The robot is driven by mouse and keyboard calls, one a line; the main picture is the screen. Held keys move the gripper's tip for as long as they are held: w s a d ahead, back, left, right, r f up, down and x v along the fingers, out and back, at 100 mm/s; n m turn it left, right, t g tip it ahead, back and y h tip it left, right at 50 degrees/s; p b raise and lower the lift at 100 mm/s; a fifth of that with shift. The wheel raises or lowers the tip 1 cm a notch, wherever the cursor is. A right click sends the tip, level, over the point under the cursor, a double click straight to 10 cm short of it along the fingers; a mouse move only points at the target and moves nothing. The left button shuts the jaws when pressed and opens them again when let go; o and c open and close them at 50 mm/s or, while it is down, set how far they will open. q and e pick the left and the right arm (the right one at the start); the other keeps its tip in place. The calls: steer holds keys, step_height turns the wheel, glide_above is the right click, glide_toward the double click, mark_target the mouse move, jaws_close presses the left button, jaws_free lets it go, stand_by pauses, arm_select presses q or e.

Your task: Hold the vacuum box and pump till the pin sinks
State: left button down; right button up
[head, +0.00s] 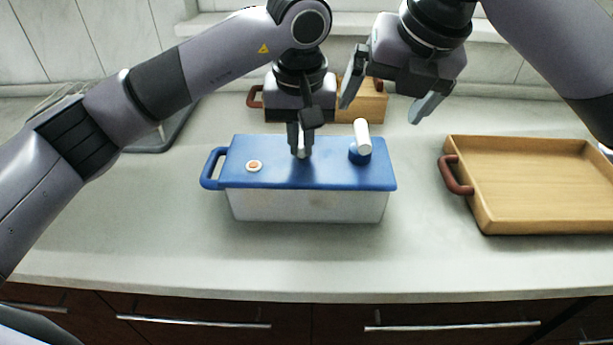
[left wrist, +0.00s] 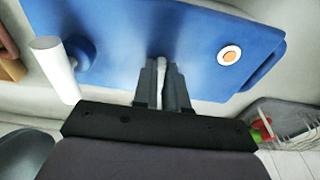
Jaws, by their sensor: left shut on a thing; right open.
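The vacuum box (head: 305,206) has a pale body and a blue lid (head: 215,170) with a loop handle at its left end. It stands upright on the counter. The pin (head: 254,166), a small orange and white disc, is on the lid's left part; it also shows in the left wrist view (left wrist: 230,55). The pump (head: 362,136) has a white tilted handle on a blue base at the lid's right. My left gripper (head: 300,148) points down, shut on a small white knob (left wrist: 161,64) at the lid's middle. My right gripper (head: 390,103) is open and empty, above and behind the pump.
A wooden tray (head: 545,180) with reddish-brown handles lies to the right. A wooden item with similar handles (head: 372,103) is partly hidden behind the grippers. A dark rack (head: 165,132) is at the back left. The counter's front strip is clear.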

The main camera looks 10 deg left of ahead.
steer(key=v, duration=1.2)
stand_by(0.3)
arm_select(q)
steer(key=c, duration=1.2)
jaws_free()
steer(key=shift+c, duration=0.2)
steer(key=shift+r+p, duration=2.5)
steer(key=shift+r, duration=1.05)
arm_select(e)
steer(key=shift+r, duration=2.5)
